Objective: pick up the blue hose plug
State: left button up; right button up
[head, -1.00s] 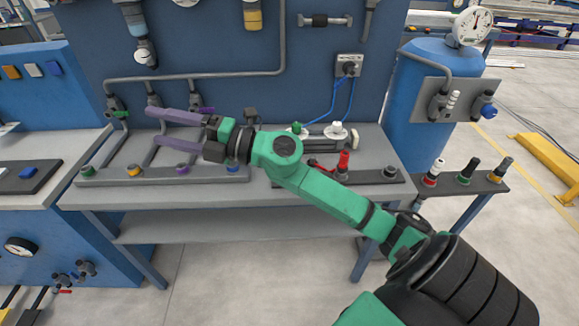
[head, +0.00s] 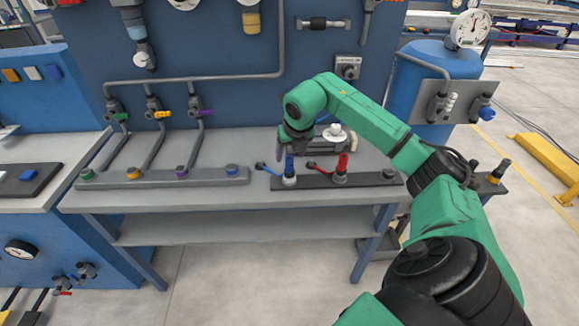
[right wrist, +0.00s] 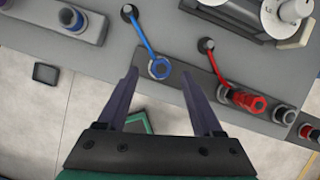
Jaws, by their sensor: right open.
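The blue hose plug (head: 289,170) stands upright in the dark strip (head: 316,181) on the workbench, with a short blue hose running from it to the left. In the right wrist view the plug (right wrist: 160,68) shows as a blue hexagonal top with its hose (right wrist: 142,35) leading up to a dark fitting. My right gripper (head: 284,156) points down just above and behind the plug. In the right wrist view its two purple fingers (right wrist: 159,75) are apart and the plug appears between their tips; the remaining height cannot be told. My left gripper is out of view.
A red hose plug (head: 342,165) with its red hose stands close on the right. A grey empty socket (head: 389,173) is further right. A second strip (head: 213,179) with coloured sockets lies to the left. The blue wall panel (head: 240,105) rises behind.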

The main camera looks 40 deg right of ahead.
aim_at(290, 159)
jog(key=p+x, duration=0.1)
jog(key=x, duration=0.4)
jog(key=shift+s+r, duration=0.1)
grip_shut()
dwell(1.1)
